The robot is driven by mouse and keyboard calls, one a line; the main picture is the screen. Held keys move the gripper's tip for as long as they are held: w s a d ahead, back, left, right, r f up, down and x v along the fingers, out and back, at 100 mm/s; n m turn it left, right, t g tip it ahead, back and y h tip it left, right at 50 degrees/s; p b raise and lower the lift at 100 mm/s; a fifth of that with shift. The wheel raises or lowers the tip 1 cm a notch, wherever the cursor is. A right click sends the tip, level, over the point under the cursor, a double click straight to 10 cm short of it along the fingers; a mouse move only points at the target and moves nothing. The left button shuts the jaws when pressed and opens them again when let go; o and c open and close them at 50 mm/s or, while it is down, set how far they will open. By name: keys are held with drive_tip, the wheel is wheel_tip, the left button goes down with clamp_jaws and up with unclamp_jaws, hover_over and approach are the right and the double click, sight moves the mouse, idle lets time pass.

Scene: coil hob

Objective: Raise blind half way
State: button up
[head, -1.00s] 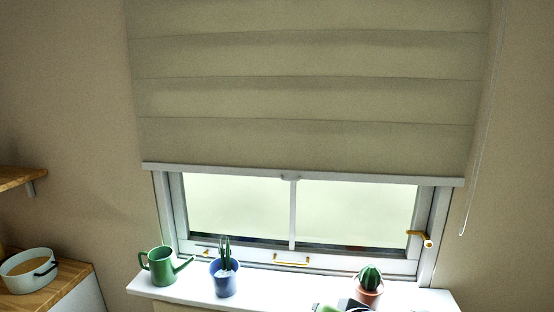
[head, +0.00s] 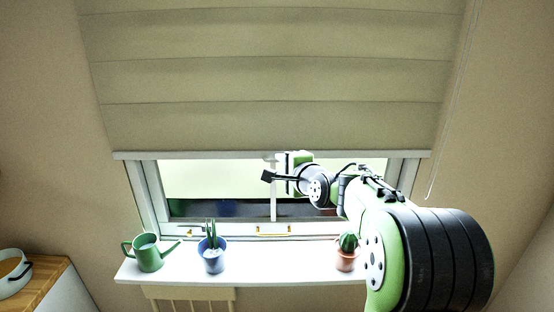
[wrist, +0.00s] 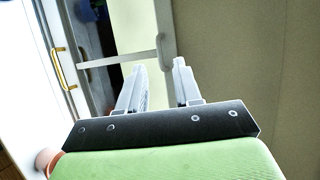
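The beige folded blind (head: 270,85) covers the upper part of the window. Its pale bottom bar (head: 190,155) hangs level across the upper panes, and the blind fills the right side of the wrist view (wrist: 240,60). My gripper (head: 281,160) is in front of the middle of the bar and hides that part of it. In the wrist view my gripper (wrist: 159,70) is open, its two fingers apart with nothing held between them. The bar's edge shows beyond the gap; I cannot tell whether the fingers touch it. A thin cord (head: 448,110) hangs at the blind's right.
On the white sill (head: 180,270) stand a green watering can (head: 148,253), a blue plant pot (head: 212,258) and a cactus pot (head: 346,256). A brass handle (head: 273,230) is on the lower window frame. A wooden counter is at lower left.

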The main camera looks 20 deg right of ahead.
sight(275, 161)
drive_tip(key=x, duration=0.4)
drive_tip(key=shift+s, duration=0.1)
drive_tip(key=shift+r, duration=0.1)
clamp_jaws()
idle(1.2)
